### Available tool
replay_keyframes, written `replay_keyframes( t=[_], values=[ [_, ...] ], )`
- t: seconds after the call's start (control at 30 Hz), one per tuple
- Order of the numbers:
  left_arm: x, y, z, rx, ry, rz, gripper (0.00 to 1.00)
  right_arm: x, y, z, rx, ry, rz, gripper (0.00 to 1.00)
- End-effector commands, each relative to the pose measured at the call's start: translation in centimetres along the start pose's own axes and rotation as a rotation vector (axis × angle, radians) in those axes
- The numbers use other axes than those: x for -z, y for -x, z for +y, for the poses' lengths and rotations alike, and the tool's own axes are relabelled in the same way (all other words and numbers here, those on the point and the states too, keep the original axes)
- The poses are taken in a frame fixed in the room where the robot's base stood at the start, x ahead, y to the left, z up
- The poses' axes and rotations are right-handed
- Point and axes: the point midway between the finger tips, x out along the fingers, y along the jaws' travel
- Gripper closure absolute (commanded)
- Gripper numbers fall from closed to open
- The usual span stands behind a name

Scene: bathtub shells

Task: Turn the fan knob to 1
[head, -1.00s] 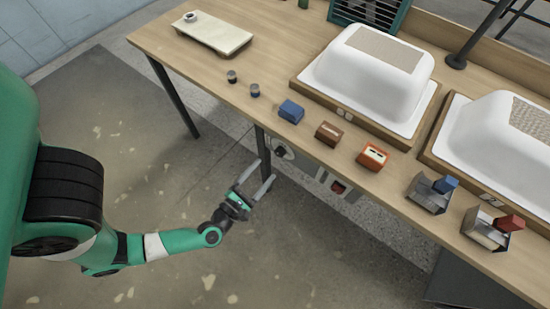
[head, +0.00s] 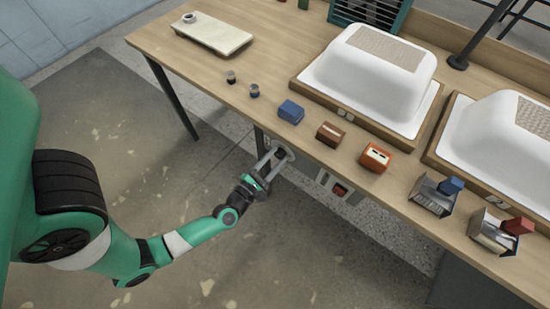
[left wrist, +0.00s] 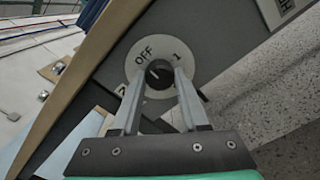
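The fan knob (left wrist: 159,73) is a small black round knob on a pale round dial plate (left wrist: 146,45) in the left wrist view. The dial reads "OFF" at upper left and "1" at upper right; another label at lower left is partly hidden. A light mark on the knob seems to face the upper left, toward "OFF". My left gripper (left wrist: 161,74) is open, with one finger on each side of the knob; I cannot tell whether they touch it. In the head view my left gripper (head: 276,151) is at the table's front edge. My right gripper is not in view.
The wooden table (head: 270,45) overhangs the panel; its front edge is close to my left gripper. A red switch (head: 340,190) is to the right below the edge. A blue block (head: 291,111), a brown block (head: 330,134) and white tub shells (head: 368,80) are on top.

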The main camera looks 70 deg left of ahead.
Motion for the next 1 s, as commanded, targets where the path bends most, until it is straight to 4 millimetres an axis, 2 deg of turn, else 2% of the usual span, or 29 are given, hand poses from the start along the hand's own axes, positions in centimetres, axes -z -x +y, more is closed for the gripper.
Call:
replay_keyframes(
  t=[0.03, 0.13, 0.57, 0.77, 1.0],
  values=[
    [0.0, 0.0, 0.0, 0.000, 0.000, 0.000, 0.82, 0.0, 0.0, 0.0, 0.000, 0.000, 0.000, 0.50],
    [0.0, 0.0, 0.0, 0.000, 0.000, 0.000, 1.00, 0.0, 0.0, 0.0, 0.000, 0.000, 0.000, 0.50],
    [0.0, 0.0, 0.0, 0.000, -0.052, 0.001, 1.00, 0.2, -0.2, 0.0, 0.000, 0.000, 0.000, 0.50],
    [-0.1, 0.0, 0.1, 0.000, -0.165, 0.001, 1.00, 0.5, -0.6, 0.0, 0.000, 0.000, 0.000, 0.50],
    [-0.1, 0.0, 0.1, 0.001, -0.374, 0.002, 1.00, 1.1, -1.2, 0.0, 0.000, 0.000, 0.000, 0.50]
  ],
)
